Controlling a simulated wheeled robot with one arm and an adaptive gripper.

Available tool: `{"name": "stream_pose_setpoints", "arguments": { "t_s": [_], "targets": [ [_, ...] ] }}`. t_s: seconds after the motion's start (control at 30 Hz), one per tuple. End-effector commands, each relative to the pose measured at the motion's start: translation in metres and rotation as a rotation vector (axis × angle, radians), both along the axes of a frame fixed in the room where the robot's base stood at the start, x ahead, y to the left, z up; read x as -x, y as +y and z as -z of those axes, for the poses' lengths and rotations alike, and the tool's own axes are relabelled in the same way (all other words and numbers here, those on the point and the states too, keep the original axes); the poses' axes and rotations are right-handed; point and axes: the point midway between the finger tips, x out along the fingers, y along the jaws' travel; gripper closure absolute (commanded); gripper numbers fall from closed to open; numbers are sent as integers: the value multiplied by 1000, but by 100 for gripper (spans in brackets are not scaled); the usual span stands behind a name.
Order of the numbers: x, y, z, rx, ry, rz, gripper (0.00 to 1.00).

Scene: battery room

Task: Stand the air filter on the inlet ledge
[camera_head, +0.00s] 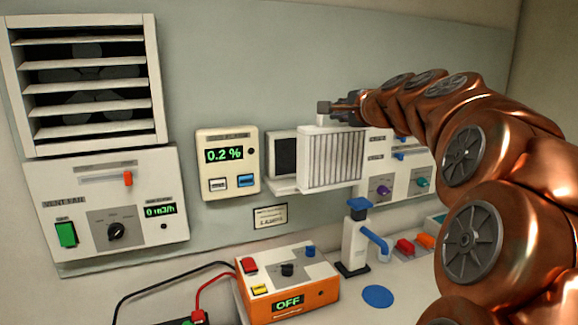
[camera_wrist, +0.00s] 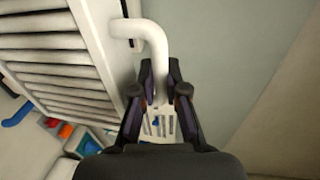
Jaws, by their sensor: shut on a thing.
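The air filter (camera_head: 333,158) is a white framed panel with grey vertical pleats. It is upright in front of the wall panel, and fills the left of the wrist view (camera_wrist: 65,72). My gripper (camera_head: 338,109) is shut on the filter's white bent handle at its top; the handle passes between the fingers in the wrist view (camera_wrist: 158,82). The inlet is a dark opening (camera_head: 284,155) in a white frame, just left of the filter. Its ledge (camera_head: 280,186) juts out below. The filter hides the inlet's right side; I cannot tell whether it touches the ledge.
A meter reading 0.2 % (camera_head: 228,163) hangs left of the inlet. A vent fan box (camera_head: 104,203) sits below a louvred vent (camera_head: 85,80). On the bench stand an orange charger (camera_head: 288,284) and a blue-capped bottle (camera_head: 356,240). Knobs (camera_head: 384,192) lie behind the filter.

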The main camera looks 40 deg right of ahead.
Motion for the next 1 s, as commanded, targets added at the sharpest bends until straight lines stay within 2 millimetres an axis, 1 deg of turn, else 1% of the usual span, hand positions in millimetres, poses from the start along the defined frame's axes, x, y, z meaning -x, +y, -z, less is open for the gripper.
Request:
{"name": "stream_pose_setpoints", "arguments": {
  "t_s": [0.07, 0.17, 0.3, 0.5, 0.8, 1.0],
  "targets": [
    [-2, -3, -4, -1, 1, 9, 100],
    [-15, -9, -4, -4, 2, 10, 100],
    [-43, -19, 0, -6, 3, 11, 100],
    [-80, -30, 3, -4, 3, 10, 100],
    [-130, -47, 9, -4, 2, 9, 100],
    [-146, -52, 10, -2, -1, 10, 100]
  ]
}}
